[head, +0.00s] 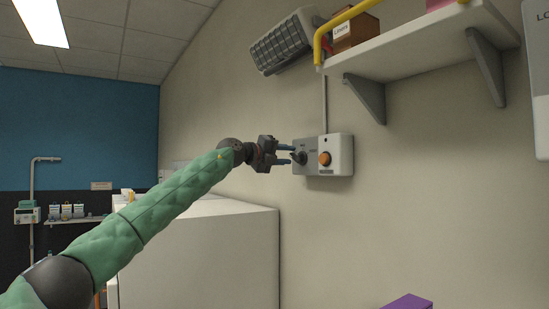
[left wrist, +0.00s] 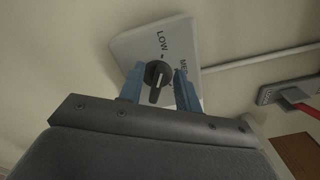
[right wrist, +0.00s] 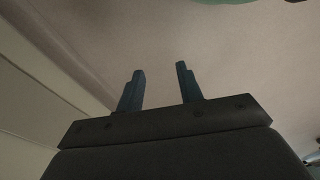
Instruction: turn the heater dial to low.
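The heater dial is a dark round knob with a raised bar (left wrist: 157,78) on a grey plate (left wrist: 190,32) marked LOW and "ME…", the rest hidden. In the head view the plate (head: 306,145) is the left part of a wall box, and the dial (head: 301,158) is partly behind my fingertips. My left gripper (head: 287,153) reaches it from the left. In the left wrist view its blue fingers (left wrist: 159,88) are apart, one on each side of the dial; I cannot tell whether they touch it. I cannot tell which mark the dial points to. My right gripper (right wrist: 160,85) is open and empty.
An orange knob (head: 325,158) sits on the white right part of the wall box. A wall heater (head: 284,42) hangs above. A shelf (head: 410,42) with a yellow rail (head: 345,18) juts out at upper right. A white cabinet (head: 215,255) stands below my left arm.

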